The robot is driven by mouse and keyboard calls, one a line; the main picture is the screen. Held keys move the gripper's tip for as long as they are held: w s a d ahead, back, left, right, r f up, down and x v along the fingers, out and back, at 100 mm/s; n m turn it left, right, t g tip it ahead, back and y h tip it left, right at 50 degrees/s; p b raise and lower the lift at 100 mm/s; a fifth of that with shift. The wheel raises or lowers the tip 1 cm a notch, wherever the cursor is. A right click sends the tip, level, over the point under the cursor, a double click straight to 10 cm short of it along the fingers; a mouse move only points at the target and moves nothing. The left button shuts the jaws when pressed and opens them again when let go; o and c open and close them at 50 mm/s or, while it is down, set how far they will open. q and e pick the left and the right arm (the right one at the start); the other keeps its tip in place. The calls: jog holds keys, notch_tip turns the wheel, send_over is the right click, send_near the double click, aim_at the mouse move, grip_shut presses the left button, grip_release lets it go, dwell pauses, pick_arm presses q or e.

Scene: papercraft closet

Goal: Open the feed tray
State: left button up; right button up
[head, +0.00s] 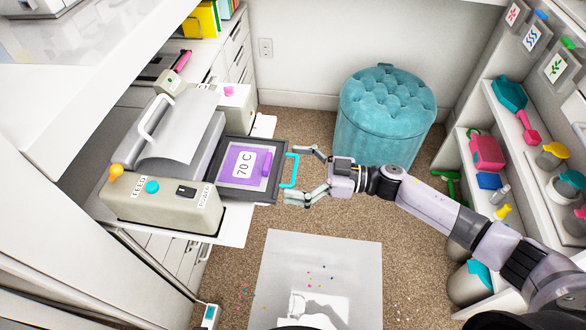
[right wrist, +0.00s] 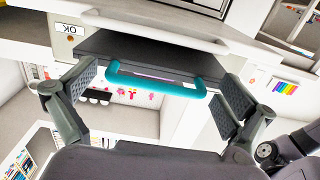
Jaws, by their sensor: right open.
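The laminator-like machine (head: 165,209) has a beige body marked FEED and POWER and sits on a shelf at the left. Its dark feed tray (head: 228,183) juts out to the right, with a purple "70 C" panel on it and a teal handle (head: 292,171) at its outer edge. My right gripper (head: 308,173) is open, with its fingers pointing at the handle. In the right wrist view the teal handle (right wrist: 155,80) lies between the two spread fingers, and the tray edge (right wrist: 150,52) is behind it. Contact is not clear. My left gripper is out of view.
A teal tufted stool (head: 385,115) stands at the back. White shelves with coloured tools (head: 490,130) line the right side. A white mat (head: 325,270) with small scraps lies on the carpet in front. The carpet around my right gripper is mostly clear.

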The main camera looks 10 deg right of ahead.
jog(key=shift+d, duration=0.15)
jog(key=v, duration=1.1)
jog(key=shift+d, duration=0.35)
